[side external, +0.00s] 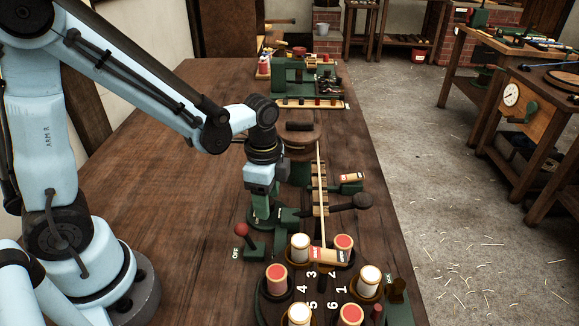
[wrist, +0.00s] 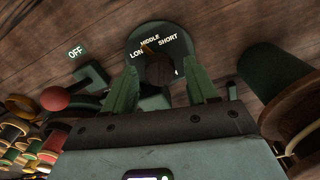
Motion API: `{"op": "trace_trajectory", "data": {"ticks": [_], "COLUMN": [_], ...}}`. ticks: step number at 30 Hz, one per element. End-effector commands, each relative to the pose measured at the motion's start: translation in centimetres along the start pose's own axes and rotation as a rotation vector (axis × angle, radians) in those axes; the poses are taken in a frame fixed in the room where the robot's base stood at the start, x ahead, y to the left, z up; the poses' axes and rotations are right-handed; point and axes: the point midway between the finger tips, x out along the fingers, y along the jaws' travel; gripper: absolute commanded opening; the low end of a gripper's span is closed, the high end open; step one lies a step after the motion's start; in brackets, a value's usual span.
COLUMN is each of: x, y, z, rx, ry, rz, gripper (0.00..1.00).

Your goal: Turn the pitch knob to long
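The pitch knob (wrist: 160,73) is a dark round knob on a green dial plate (wrist: 138,48) marked LONG, MIDDLE and SHORT in the wrist view. A small yellowish mark shows at its far edge near LONG and MIDDLE; I cannot tell surely which setting it points to. My gripper (wrist: 163,80) has its two green fingers spread, one on each side of the knob, with visible gaps. In the side view my gripper (side external: 262,207) points down over the green base, and the knob is hidden or too small to make out there.
A red-balled lever (side external: 242,231) beside an OFF label stands just left of my gripper. A numbered turntable with several bobbins (side external: 276,277) is in front. A dark-handled crank (side external: 362,201) and a wooden reel (side external: 299,138) stand close by. The table's left side is clear.

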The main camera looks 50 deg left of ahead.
Motion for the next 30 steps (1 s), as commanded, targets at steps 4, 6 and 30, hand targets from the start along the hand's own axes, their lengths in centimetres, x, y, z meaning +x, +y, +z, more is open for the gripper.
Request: {"op": "trace_trajectory", "data": {"ticks": [4, 6, 30], "x": [-0.02, -0.02, -0.03], "y": [0.00, 0.00, -0.08], "z": [0.00, 0.00, -0.04], "rx": [0.000, 0.000, -0.392], "ry": [0.000, 0.000, -0.005], "rz": [0.000, 0.000, 0.000], "gripper": [0.34, 0.23, 0.05]}}
